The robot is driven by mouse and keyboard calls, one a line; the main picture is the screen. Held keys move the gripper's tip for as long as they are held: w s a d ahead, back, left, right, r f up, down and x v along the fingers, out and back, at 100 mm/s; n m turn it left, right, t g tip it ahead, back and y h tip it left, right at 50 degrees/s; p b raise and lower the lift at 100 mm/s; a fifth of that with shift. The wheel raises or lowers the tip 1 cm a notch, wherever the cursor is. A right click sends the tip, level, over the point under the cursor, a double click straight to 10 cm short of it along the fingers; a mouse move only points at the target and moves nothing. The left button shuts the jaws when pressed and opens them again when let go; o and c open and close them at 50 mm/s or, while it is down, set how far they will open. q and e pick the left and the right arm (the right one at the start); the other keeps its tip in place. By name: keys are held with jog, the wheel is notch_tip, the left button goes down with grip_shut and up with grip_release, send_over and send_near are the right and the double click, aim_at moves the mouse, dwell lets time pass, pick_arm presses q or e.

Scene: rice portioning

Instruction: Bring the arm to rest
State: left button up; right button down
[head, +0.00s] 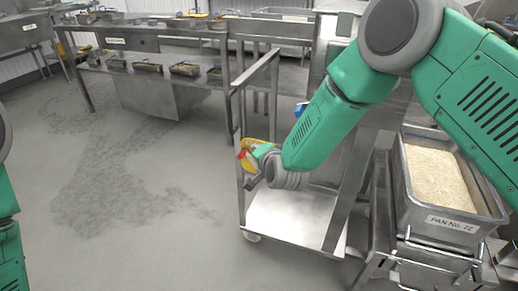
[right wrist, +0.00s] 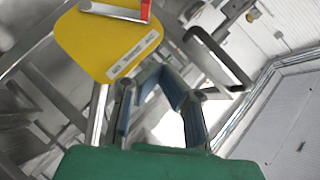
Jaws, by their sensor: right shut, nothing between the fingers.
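My right arm (head: 330,120) reaches in from the right in the head view, its grey wrist (head: 283,172) over the steel cart. My right gripper (right wrist: 163,78) is shut with nothing between its fingers in the right wrist view. A yellow panel (right wrist: 105,42) with a white label and a red part lies beyond it. A yellow and red item (head: 246,155) also shows by the wrist in the head view. Whether the gripper touches it, I cannot tell. Only part of my left arm (head: 10,240) shows at the left edge; its gripper is out of view.
A steel cart (head: 290,215) with upright posts stands under my right wrist. A steel pan of rice (head: 470,228), marked PAN No. 12, stands at the right. Steel tables (head: 150,42) with small trays stand at the back. The floor (head: 120,210) at left is clear.

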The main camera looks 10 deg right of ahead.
jog(key=s+d+f+n+g, duration=0.3)
jog(key=s+f, duration=0.5)
jog(key=s, duration=0.3)
jog(key=s+d+f+n+g, duration=0.35)
jog(key=s+f, duration=0.35)
jog(key=s, duration=0.4)
jog(key=s+d+f+n+g, duration=0.1)
jog(key=s+d+n+g, duration=0.1)
jog(key=s, duration=1)
jog(key=s+d+f+n+g+h, duration=0.1)
jog(key=s+d+n+g, duration=0.2)
jog(key=s, duration=0.9)
jog(key=shift+d+n+g, duration=0.35)
jog(key=shift+d+g, duration=0.3)
jog(key=shift+d, duration=0.3)
jog(key=shift+w+d+f, duration=0.1)
jog(key=shift+d, duration=0.15)
jog(key=shift+a, duration=0.15)
